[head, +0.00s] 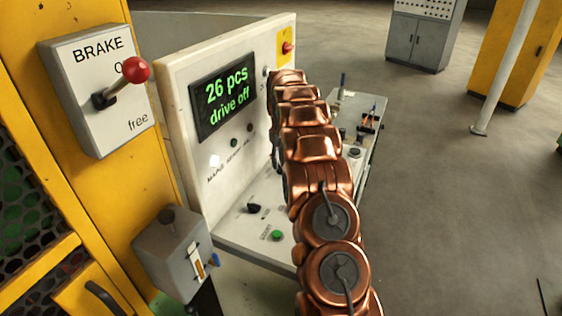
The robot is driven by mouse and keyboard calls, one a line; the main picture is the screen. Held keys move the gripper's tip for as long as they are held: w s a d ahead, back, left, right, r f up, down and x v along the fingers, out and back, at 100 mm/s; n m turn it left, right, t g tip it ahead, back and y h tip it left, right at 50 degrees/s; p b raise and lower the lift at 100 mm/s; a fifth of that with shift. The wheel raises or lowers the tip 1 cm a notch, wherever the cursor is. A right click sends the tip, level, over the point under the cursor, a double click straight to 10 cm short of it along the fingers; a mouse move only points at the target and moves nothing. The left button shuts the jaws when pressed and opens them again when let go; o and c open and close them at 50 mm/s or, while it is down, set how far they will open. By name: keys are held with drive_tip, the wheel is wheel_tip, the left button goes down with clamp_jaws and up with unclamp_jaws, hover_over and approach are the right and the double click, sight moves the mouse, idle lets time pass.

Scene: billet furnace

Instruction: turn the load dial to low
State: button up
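A white control console (174,110) stands at centre left. Its upright panel has a dark screen (224,97) reading "26 pcs, drive off" in green. A black knob (254,208) and a green button (277,235) sit on its sloped desk. No legible label tells me which control is the load dial; it may be behind my arm. My copper-coloured arm reaches across the console's right part and hides much of the desk. My gripper is hidden behind the arm, so its fingers do not show.
A brake box (120,120) with a red-balled lever (135,69) is on the yellow frame at left. A grey box (170,255) with a small slider stands below. A red button (287,48) is at the panel's top right. Open floor lies right.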

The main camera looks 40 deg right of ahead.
drive_tip(key=shift+f, duration=0.75)
clamp_jaws()
